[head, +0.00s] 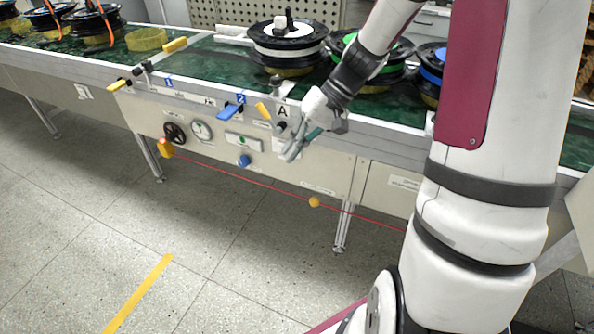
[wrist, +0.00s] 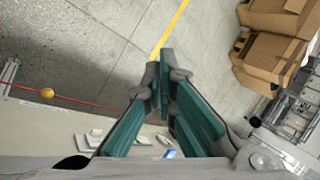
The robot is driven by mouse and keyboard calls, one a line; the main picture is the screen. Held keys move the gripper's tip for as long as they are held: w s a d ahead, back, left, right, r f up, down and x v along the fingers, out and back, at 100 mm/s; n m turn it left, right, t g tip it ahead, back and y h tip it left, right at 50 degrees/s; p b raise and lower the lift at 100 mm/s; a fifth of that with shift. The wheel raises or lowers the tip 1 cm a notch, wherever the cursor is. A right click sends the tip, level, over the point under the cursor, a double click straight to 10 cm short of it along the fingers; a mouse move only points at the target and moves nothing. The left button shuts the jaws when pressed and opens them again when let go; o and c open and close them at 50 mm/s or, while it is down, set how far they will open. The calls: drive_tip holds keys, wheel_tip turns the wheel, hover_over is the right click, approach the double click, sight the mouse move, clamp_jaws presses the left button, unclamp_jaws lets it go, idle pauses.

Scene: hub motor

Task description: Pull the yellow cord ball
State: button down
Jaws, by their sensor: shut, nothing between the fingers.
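The yellow cord ball (head: 314,202) hangs on a thin red cord (head: 245,181) strung along the front of the workbench, below its panel. The ball also shows at the left of the wrist view (wrist: 47,93), on the red cord (wrist: 90,104). My gripper (head: 291,157) is in front of the panel, above and a little left of the ball in the head view. Its green-padded fingers (wrist: 160,95) are shut and empty, apart from the ball and the cord.
The workbench panel holds a black handwheel (head: 175,133), a gauge (head: 201,130), a blue knob (head: 244,160) and levers. A yellow-orange box (head: 166,147) sits at the cord's left end. Cardboard boxes (wrist: 268,62) stand at upper right in the wrist view. The floor in front is clear.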

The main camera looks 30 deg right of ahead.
drive_tip(key=w+d+f+m+t+y+b, duration=0.1)
drive_tip(key=w+d+f+m+t+b, duration=0.15)
drive_tip(key=d+f, duration=0.45)
drive_tip(key=w+d+f+m+t+y+b, duration=0.1)
drive_tip(key=w+d+f+m+t+b, duration=0.2)
drive_tip(key=f, duration=0.8)
drive_tip(key=w+d+f+m+t+y+b, duration=0.1)
drive_tip(key=w+d+f+t+b, duration=0.25)
drive_tip(key=f, duration=0.65)
drive_tip(key=m+t+h+b, duration=0.7)
drive_tip(key=m+h+b, duration=0.1)
drive_tip(key=m+b, duration=0.2)
approach(314, 202)
drive_tip(key=w+d+f, duration=0.1)
drive_tip(key=w+d, duration=0.1)
drive_tip(key=w, duration=0.3)
drive_tip(key=w+d+f, duration=0.2)
drive_tip(key=w, duration=0.3)
drive_tip(key=shift+w+d+f, duration=0.15)
drive_tip(key=shift+d+f, duration=0.1)
drive_tip(key=shift+f, duration=0.1)
drive_tip(key=shift+p, duration=0.3)
